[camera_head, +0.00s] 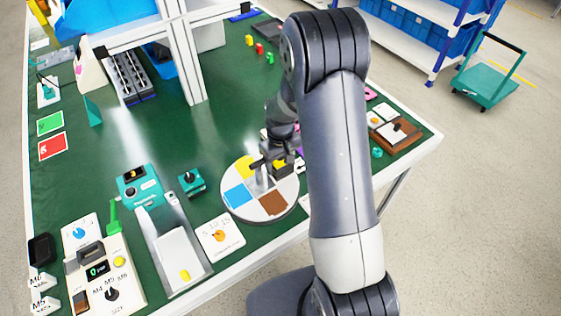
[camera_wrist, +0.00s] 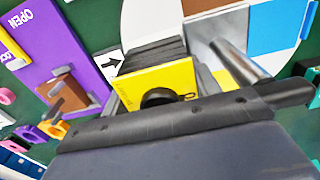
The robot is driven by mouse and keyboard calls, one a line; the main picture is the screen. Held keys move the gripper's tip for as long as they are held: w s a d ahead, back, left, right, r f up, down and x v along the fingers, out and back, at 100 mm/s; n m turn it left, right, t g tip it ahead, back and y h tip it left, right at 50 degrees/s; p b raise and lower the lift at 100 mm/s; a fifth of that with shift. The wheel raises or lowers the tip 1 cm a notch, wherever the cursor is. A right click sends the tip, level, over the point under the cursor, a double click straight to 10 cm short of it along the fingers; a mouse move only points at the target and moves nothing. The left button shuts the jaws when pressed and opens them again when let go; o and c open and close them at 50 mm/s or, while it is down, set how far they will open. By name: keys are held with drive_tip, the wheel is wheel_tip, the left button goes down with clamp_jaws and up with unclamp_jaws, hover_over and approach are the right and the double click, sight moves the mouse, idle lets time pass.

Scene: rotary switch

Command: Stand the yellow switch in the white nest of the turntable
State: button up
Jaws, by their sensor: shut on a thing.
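The yellow switch (camera_wrist: 155,80) shows in the wrist view as a yellow face with a black round knob, held in my shut gripper (camera_head: 276,160). Ridged black parts stand behind its face. The turntable (camera_head: 233,213) is a white disc with coloured squares and a silver post (camera_wrist: 236,58). My gripper is over its far right part, close to the post. A pale grey-white square (camera_wrist: 213,32) beside the switch in the wrist view may be the white nest; the gripper hides this area in the head view. I cannot tell whether the switch touches the disc.
The blue square (camera_head: 237,195) and brown square (camera_head: 273,202) are uncovered. A teal box (camera_head: 191,181) and a number card (camera_head: 220,235) stand near the disc. A purple panel (camera_wrist: 55,60) marked OPEN lies left in the wrist view. My arm blocks the table's right part.

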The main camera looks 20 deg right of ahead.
drive_tip(key=shift+s+f, duration=0.35)
drive_tip(key=shift+f, duration=0.25)
drive_tip(key=o, duration=0.9)
drive_tip(key=shift+o, duration=0.5)
drive_tip(key=shift+w+r, duration=0.2)
drive_tip(key=shift+r, duration=0.35)
wheel_tip(320, 180, up, 11)
drive_tip(key=shift+a+f+b, duration=0.1)
drive_tip(key=shift+a+b, duration=0.05)
drive_tip(key=shift+b, duration=0.25)
drive_tip(key=shift+w, duration=0.1)
